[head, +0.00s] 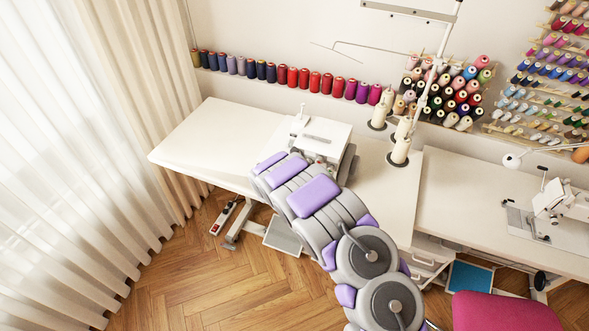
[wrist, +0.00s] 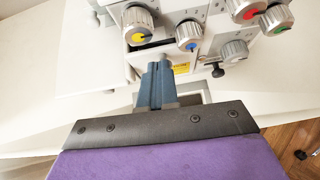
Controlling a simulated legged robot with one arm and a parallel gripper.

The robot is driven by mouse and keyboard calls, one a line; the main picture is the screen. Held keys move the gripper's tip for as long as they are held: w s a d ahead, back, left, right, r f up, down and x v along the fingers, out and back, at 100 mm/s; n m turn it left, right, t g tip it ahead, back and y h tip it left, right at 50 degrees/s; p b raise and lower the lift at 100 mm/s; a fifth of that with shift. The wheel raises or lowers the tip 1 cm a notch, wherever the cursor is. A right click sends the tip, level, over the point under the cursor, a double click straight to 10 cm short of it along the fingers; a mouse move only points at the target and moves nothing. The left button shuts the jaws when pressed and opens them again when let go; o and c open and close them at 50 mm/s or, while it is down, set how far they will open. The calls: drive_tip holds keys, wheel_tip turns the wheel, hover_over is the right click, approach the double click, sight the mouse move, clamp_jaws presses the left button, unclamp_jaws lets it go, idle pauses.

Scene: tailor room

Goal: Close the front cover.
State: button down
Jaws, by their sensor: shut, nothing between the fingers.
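A white sewing machine (head: 318,132) stands on the white table, partly hidden by my arm in the head view. The wrist view shows its front (wrist: 170,14) close up, with yellow, blue, red and green dials. My gripper (wrist: 158,70) has blue-grey fingers, shut and empty, pointing at the lower front of the machine below the yellow and blue dials. A yellow label shows just right of the fingertips. I cannot tell whether the fingers touch the machine. The front cover is not clearly identifiable; my fingers and gripper body hide part of that area. My gripper is hidden in the head view.
The white table (head: 195,140) is clear to the machine's left. Thread cones (head: 400,150) stand to its right. Another sewing machine (head: 560,205) is on the right table. A pink chair (head: 505,312) stands front right. A power strip (head: 224,216) lies on the floor left.

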drive_tip(key=s+a+r+p, duration=0.2)
drive_tip(key=s+r+p, duration=0.1)
drive_tip(key=s+r, duration=0.35)
drive_tip(key=s+d+r+m+g+h+b, duration=0.2)
drive_tip(key=d+r+m+h, duration=0.2)
drive_tip(key=d+r+m, duration=0.8)
drive_tip(key=s+d+r+m+g+h+b, duration=0.1)
drive_tip(key=s+d+r+m+g, duration=0.2)
drive_tip(key=s+d, duration=0.4)
drive_tip(key=s+d+r+m+g+h+b, duration=0.1)
drive_tip(key=s+d+r+m, duration=0.1)
drive_tip(key=s+d+r, duration=0.45)
drive_tip(key=s+d+m+g+y, duration=0.25)
drive_tip(key=s+d+m, duration=0.25)
drive_tip(key=s, duration=0.4)
drive_tip(key=s+a+f+m+g+y+b, duration=0.1)
drive_tip(key=s+a+m+y, duration=0.3)
drive_tip(key=s, duration=0.9)
drive_tip(key=s+a+f+m+g+y+b, duration=0.2)
drive_tip(key=s+a+m, duration=0.3)
drive_tip(key=s, duration=0.9)
drive_tip(key=a+y, duration=0.1)
drive_tip(key=a, duration=0.2)
drive_tip(key=shift+m+y, duration=0.3)
drive_tip(key=shift+y, duration=0.05)
drive_tip(key=shift+g, duration=0.25)
